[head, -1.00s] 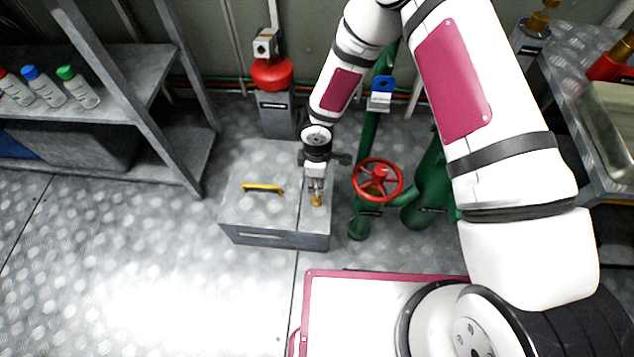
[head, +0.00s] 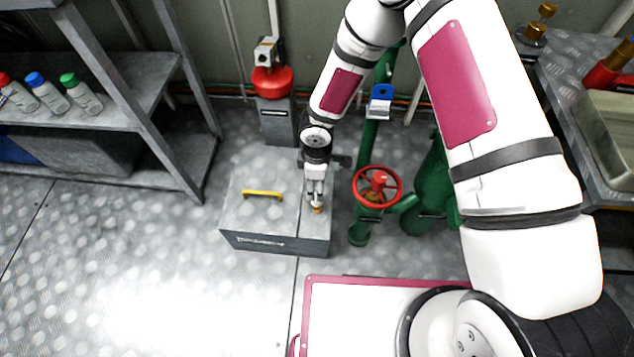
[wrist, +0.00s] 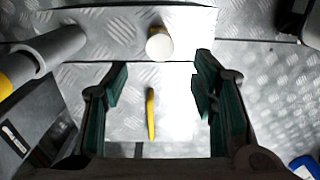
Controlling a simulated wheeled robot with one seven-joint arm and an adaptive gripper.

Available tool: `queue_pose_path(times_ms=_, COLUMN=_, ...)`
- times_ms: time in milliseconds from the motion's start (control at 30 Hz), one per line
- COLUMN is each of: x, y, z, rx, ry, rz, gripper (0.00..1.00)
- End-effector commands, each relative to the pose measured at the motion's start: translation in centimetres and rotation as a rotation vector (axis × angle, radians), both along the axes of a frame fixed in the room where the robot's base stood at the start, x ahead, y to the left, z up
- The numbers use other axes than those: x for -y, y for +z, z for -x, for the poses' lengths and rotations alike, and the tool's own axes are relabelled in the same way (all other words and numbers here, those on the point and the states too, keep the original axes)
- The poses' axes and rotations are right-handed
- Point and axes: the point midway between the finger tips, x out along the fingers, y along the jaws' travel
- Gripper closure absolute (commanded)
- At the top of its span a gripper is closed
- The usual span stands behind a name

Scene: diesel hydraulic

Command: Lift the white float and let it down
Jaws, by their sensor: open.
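A round white-topped piece with a brass-coloured side, which looks like the white float, shows in the wrist view (wrist: 159,43), beyond my fingertips. In the head view its small white and brass end (head: 318,208) shows on the right part of a grey metal box (head: 240,225), just below my fingers. My gripper (wrist: 160,88) is open and empty, its two dark green-padded fingers wide apart. In the head view my gripper (head: 315,194) hangs over the box. I cannot tell from the head view how far the fingertips are from the float.
A yellow handle (head: 262,194) lies on the box lid; it shows between my fingers in the wrist view (wrist: 151,115). A red handwheel (head: 377,186) on green pipes stands close to the right. A shelf with bottles (head: 80,95) is left. The floor at front left is clear.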

Motion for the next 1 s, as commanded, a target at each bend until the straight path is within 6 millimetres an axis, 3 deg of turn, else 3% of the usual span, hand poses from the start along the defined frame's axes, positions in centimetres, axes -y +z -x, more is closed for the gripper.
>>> queue_pose_path(times_ms=400, x=0.0, y=7.7, z=-0.1, rx=0.004, ry=-0.001, rz=-0.002, gripper=0.47)
queue_pose_path(times_ms=600, x=0.0, y=10.5, z=-0.1, rx=0.002, ry=0.0, rz=-0.002, gripper=0.47)
queue_pose_path(times_ms=1000, x=0.0, y=11.5, z=0.0, rx=0.0, ry=0.001, rz=0.0, gripper=0.47)
